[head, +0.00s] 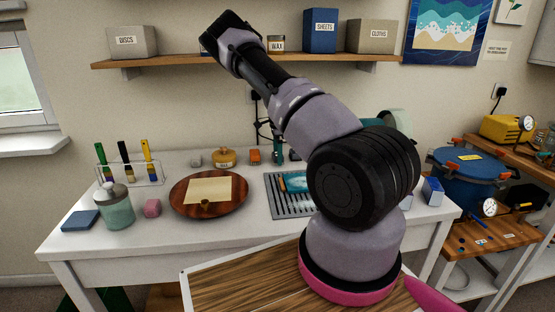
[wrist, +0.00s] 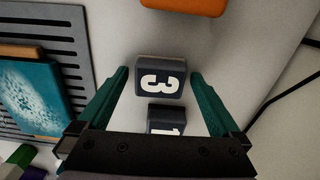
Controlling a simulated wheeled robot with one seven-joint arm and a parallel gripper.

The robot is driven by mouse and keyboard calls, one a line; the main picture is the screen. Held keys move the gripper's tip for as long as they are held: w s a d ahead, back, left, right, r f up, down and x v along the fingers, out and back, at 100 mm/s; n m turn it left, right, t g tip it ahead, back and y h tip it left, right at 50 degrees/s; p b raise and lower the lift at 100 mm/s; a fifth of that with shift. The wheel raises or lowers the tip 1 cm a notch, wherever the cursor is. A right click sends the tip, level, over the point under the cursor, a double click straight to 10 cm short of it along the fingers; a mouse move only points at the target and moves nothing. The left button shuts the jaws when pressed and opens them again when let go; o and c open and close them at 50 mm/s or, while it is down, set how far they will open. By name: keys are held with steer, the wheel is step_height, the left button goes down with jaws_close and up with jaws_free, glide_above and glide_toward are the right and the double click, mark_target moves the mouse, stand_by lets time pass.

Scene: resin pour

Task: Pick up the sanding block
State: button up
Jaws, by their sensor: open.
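No object is labelled as the sanding block. A small orange block (head: 255,156) at the back of the white table may be it; its rounded edge shows at the top of the wrist view (wrist: 185,6). My gripper (wrist: 160,73) is open, with its teal fingers apart and nothing held. Between the fingers in the wrist view is a dark cube with a white 3 (wrist: 160,78). A second dark cube with a 1 (wrist: 165,120) is beside it, partly hidden by my gripper. The orange block is beyond the fingertips. My arm hides much of the gripper in the head view.
A slotted grey tray (head: 283,208) with a teal panel (wrist: 32,97) lies beside the cubes. A black cable (wrist: 285,92) runs nearby.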

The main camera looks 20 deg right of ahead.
steer(key=shift+f, duration=0.15)
steer(key=c, duration=1.3)
steer(key=shift+s, duration=0.1)
steer(key=shift+s+r, duration=0.1)
steer(key=shift+r, duration=0.25)
steer(key=r, duration=0.6)
steer(key=shift+s+a+r, duration=0.15)
steer(key=shift+s+r, duration=0.1)
steer(key=shift+r, duration=0.05)
steer(key=s+a, duration=0.1)
steer(key=s, duration=0.5)
steer(key=s+a, duration=0.2)
steer(key=s, duration=0.4)
steer(key=s+a, duration=0.2)
steer(key=s, duration=0.4)
steer(key=shift+s+a+f, duration=0.1)
steer(key=shift+s+f, duration=0.05)
steer(key=shift+s, duration=0.05)
